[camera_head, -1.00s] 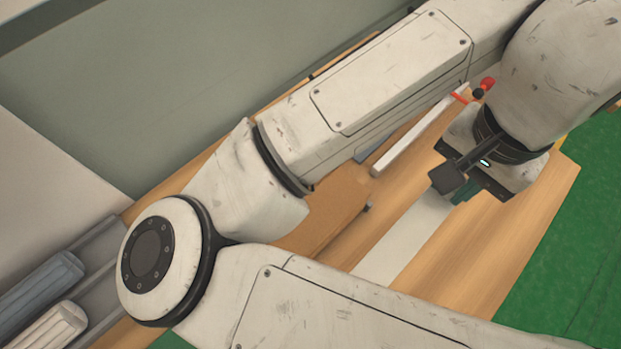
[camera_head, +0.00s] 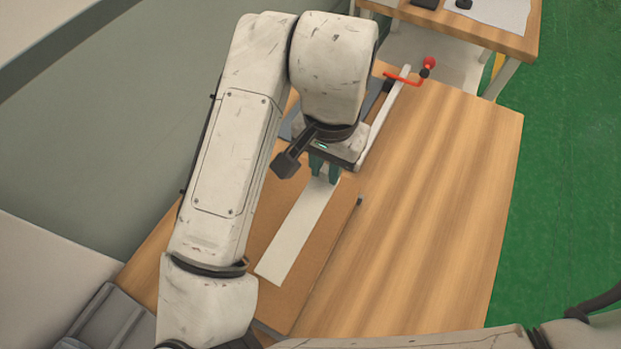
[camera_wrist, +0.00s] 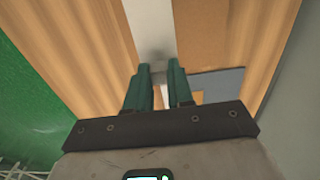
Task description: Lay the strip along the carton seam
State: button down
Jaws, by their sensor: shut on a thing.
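The strip (camera_head: 298,236) is a long, flat, pale grey band. My gripper (camera_head: 323,178) is shut on its far end, and the rest extends toward the near side of the table. In the head view it lies across the brown carton (camera_head: 318,270), roughly along its length, with brown showing on both sides. I cannot tell whether the strip touches the carton or where the seam is. In the wrist view the green fingers of my gripper (camera_wrist: 160,72) pinch the strip (camera_wrist: 150,25), with the carton (camera_wrist: 200,30) showing to its right.
The wooden table (camera_head: 440,190) is clear to the right of the carton. A pale bar with a red crank handle (camera_head: 429,64) stands beyond my gripper. Grey trays (camera_head: 110,315) are at lower left. A second table (camera_head: 515,40) is at the back; green floor (camera_head: 570,200) lies right.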

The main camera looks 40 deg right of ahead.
aim_at(312, 181)
jog(key=shift+w+a+f, duration=0.3)
jog(key=shift+w+f, duration=0.15)
jog(key=shift+f, duration=0.2)
jog(key=shift+w+a+f, duration=0.3)
jog(key=shift+w+f, duration=0.1)
jog(key=shift+f, duration=0.2)
jog(key=shift+w+a+f, duration=0.1)
jog(key=shift+w+f, duration=0.1)
jog(key=shift+f, duration=1.55)
jog(key=shift+f, duration=0.1)
jog(key=shift+f, duration=0.15)
jog(key=c, duration=1)
grip_release()
notch_tip(312, 181, up, 12)
jog(key=shift+r, duration=0.25)
